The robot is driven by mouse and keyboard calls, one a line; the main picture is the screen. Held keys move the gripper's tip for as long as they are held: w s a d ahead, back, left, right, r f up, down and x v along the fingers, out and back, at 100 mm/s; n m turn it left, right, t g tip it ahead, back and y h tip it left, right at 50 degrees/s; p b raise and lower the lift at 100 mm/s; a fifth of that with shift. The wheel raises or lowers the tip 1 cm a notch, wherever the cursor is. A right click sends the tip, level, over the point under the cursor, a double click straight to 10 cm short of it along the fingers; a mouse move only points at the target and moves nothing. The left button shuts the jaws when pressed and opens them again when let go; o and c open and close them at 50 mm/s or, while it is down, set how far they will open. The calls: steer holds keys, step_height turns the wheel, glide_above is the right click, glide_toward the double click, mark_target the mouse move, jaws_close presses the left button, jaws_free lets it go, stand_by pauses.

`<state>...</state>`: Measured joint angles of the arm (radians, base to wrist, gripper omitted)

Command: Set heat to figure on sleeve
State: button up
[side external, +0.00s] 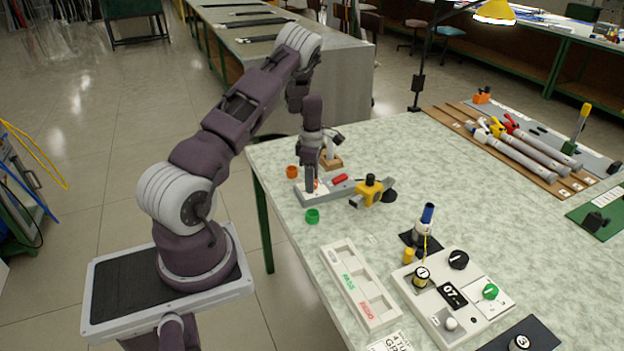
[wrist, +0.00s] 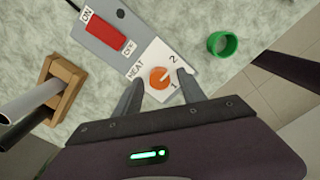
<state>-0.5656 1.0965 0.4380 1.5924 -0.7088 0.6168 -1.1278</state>
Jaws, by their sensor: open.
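The orange heat knob (wrist: 159,77) sits on a white plate marked HEAT, 1 and 2, at the end of a grey unit (wrist: 105,40). A pale line crosses the knob diagonally; I cannot tell which end is its pointer. My gripper (wrist: 158,88) is open, with one finger on each side of the knob; contact is unclear. In the side external view my gripper (side external: 314,187) points down over the unit's white plate (side external: 318,202). A red ON/OFF switch (wrist: 105,36) is beside the plate. I cannot identify the sleeve or read a figure on it.
A green ring (side external: 312,216) and an orange ring (side external: 292,172) lie near the unit. A wooden holder (wrist: 62,90) stands left in the wrist view. A yellow clamp (side external: 370,190), a PASS/REDO tray (side external: 360,285), a control panel (side external: 450,300) and several rods (side external: 530,155) are farther right.

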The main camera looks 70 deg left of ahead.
jaws_close()
steer(key=shift+m, duration=0.3)
steer(key=m, duration=0.4)
steer(key=shift+w, duration=0.1)
steer(key=m, duration=0.9)
steer(key=shift+w, duration=0.15)
steer(key=shift+m, duration=2)
